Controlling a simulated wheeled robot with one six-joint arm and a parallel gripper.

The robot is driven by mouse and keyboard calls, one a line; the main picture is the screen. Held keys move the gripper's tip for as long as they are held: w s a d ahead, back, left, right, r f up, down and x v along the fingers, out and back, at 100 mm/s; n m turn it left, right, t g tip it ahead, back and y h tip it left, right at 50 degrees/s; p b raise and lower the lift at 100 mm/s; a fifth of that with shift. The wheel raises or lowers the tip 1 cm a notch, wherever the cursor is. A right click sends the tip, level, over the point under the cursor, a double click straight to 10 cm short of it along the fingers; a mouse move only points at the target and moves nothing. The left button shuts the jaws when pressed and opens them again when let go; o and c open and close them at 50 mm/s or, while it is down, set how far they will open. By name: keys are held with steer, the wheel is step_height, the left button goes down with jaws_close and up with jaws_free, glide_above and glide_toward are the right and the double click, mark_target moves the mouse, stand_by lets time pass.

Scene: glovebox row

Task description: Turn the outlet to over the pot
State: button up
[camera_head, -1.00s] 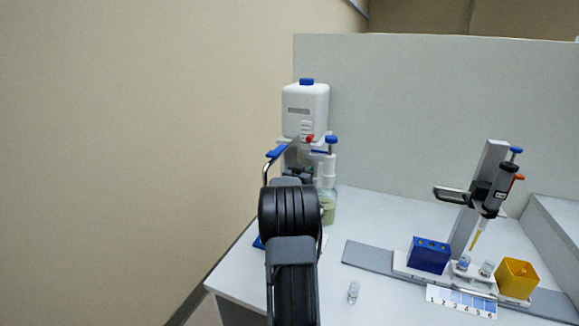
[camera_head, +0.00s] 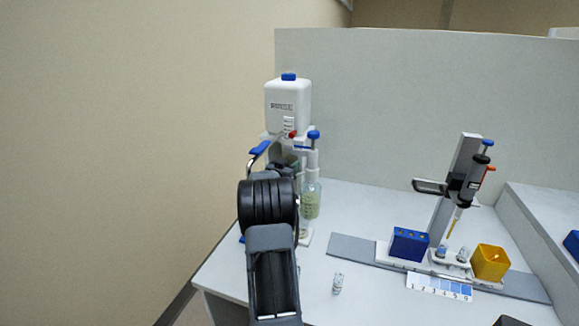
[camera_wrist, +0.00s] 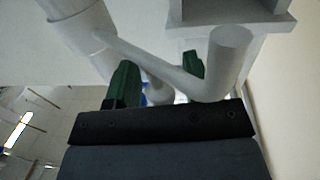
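In the wrist view my gripper (camera_wrist: 158,76) shows two green fingers standing apart. A pale tube (camera_wrist: 150,62), apparently the outlet, slants across in front of them to a thick, round-ended nozzle at right. I cannot tell whether the fingers touch it. In the head view my arm hides the gripper and the outlet. A bottle (camera_head: 310,203) with pale green contents and a white, blue-topped dispenser head (camera_head: 313,155) stands just right of my arm. I cannot make out a pot under the outlet.
A white canister (camera_head: 288,103) stands behind, with a blue-ended lever (camera_head: 260,148) at its left. A small clear vial (camera_head: 337,283) stands on the white bench (camera_head: 315,262). To the right are a blue block (camera_head: 409,244), a yellow box (camera_head: 490,262) and a pipette stand (camera_head: 455,185).

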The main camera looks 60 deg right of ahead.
steer(key=shift+w+a, duration=0.1)
steer(key=s+a, duration=0.1)
steer(key=a, duration=1.2)
steer(key=shift+s+a+b, duration=0.3)
steer(key=shift+b, duration=0.15)
steer(key=shift+c, duration=0.5)
